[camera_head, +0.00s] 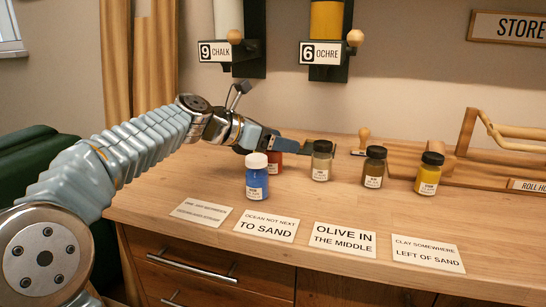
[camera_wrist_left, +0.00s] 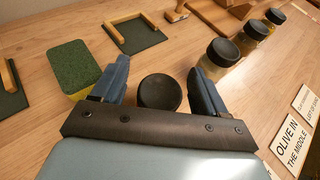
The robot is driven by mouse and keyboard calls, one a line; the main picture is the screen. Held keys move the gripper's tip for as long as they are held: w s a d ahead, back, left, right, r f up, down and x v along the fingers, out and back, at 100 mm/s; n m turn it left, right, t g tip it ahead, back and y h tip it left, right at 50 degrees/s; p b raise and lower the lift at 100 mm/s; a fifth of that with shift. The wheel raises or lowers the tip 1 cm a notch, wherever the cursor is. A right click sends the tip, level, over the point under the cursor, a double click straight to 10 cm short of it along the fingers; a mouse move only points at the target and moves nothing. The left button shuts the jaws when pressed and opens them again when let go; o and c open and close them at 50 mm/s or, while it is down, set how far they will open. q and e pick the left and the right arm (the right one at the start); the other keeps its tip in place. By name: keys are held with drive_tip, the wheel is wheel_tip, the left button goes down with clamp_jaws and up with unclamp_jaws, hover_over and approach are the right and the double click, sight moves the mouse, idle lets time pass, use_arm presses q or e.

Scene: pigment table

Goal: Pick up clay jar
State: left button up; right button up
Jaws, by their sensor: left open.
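The reddish-brown jar, which looks like the clay jar (camera_head: 276,164), stands on the table behind the blue jar (camera_head: 257,180), which hides part of it. My left gripper (camera_head: 268,141) is over it. In the left wrist view, a round black lid (camera_wrist_left: 160,92) lies between the two spread fingers of my left gripper (camera_wrist_left: 158,88). Gaps show on both sides of the lid, so the gripper is open around it and not closed on it. The jar's body below the lid is hidden there. My right gripper is not in view.
To the right stand a greyish-tan jar (camera_head: 322,165), a dark brown jar (camera_head: 374,170) and a yellow jar (camera_head: 428,181). Text cards (camera_head: 345,238) lie along the front edge. A green and yellow sponge (camera_wrist_left: 76,68) lies left of the fingers. A wooden rack (camera_head: 480,168) is at right.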

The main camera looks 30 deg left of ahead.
use_arm(q)
drive_tip(key=shift+w+d+f, duration=0.1)
drive_tip(key=shift+w, duration=0.1)
drive_tip(key=c, duration=1.2)
